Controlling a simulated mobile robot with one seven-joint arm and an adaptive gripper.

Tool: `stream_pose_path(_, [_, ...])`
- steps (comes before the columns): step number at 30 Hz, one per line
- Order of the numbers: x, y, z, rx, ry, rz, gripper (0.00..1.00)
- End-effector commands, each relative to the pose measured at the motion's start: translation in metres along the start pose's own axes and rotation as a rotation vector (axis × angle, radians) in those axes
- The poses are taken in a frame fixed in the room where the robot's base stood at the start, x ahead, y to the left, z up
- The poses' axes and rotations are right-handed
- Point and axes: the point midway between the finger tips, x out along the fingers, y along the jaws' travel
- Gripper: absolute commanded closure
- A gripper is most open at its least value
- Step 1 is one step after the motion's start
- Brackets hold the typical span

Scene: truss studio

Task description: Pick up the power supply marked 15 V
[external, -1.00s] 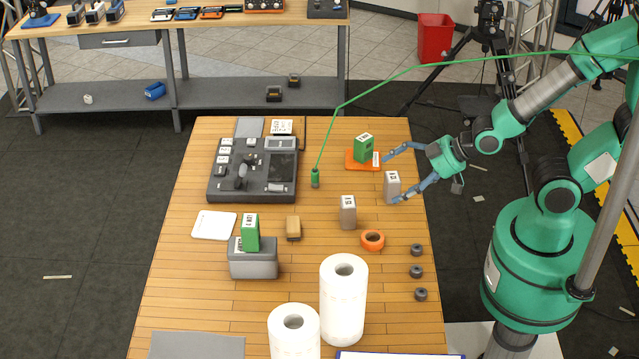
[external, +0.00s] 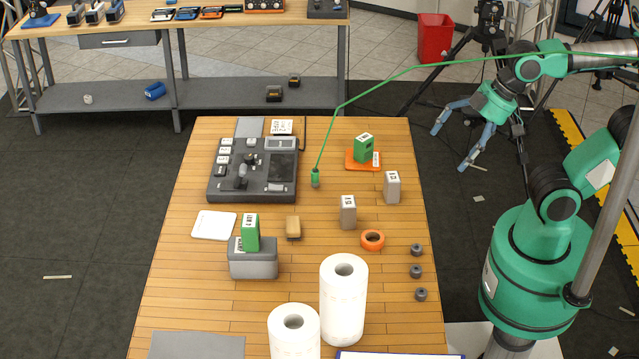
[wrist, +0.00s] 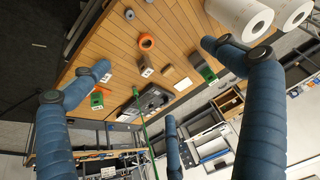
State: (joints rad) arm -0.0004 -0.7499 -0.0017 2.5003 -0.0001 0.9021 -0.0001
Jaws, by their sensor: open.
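Two grey upright blocks with white labels stand on the wooden table: one near the middle (external: 348,214), its label seeming to read 15, and one farther right and back (external: 392,188), seeming to read 12. The print is too small to be sure. A green labelled block (external: 363,148) stands on an orange base (external: 358,166) at the back. Another green block (external: 251,233) stands on a grey box (external: 253,263). My gripper (external: 451,148) is open and empty, in the air off the table's right edge; its blue fingers spread wide in the wrist view (wrist: 155,57).
A roll of orange tape (external: 372,240) and several dark rings (external: 417,271) lie near the right edge. Two white paper rolls (external: 343,300) stand at the front. A green cable (external: 400,72) runs to a plug (external: 315,178) by the dark console (external: 228,184).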

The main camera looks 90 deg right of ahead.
Motion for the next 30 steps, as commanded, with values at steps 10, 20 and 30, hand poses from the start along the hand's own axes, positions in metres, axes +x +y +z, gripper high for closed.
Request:
stream_pose_path(10, [0.0, 0.0, 0.0, 0.0, 0.0, 0.0, 0.3])
stream_pose_path(20, [0.0, 0.0, -0.001, 0.0, 0.0, 0.0, 0.33])
stream_pose_path(30, [0.011, 0.008, -0.026, -0.007, -0.047, 0.011, 0.33])
